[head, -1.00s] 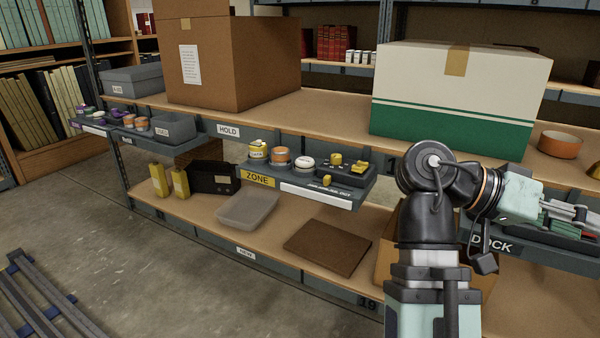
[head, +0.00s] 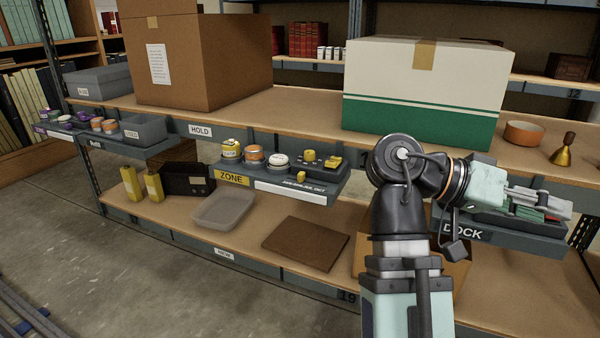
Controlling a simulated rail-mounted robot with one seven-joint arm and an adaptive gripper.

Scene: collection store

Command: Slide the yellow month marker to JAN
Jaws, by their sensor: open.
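The yellow month marker (head: 301,176) is a small yellow block at the front edge of the dark grey ZONE shelf tray (head: 338,190), centre of the head view. Small white lettering (head: 305,187) runs along the tray front below it. The lettering is too small to read surely, so I cannot tell which month the marker stands at. My gripper (head: 562,208) is at the right, by the DOCK tray, well away from the marker. It points right, is open, and its fingertips are small and partly lost against the things behind.
Yellow-topped and orange jars and a black unit with yellow knobs (head: 319,160) stand on the ZONE tray. A green-and-white box (head: 420,95), an orange bowl (head: 525,133) and a brass bell-shaped thing (head: 563,152) stand on the shelf above. A clear bin (head: 223,207) sits below.

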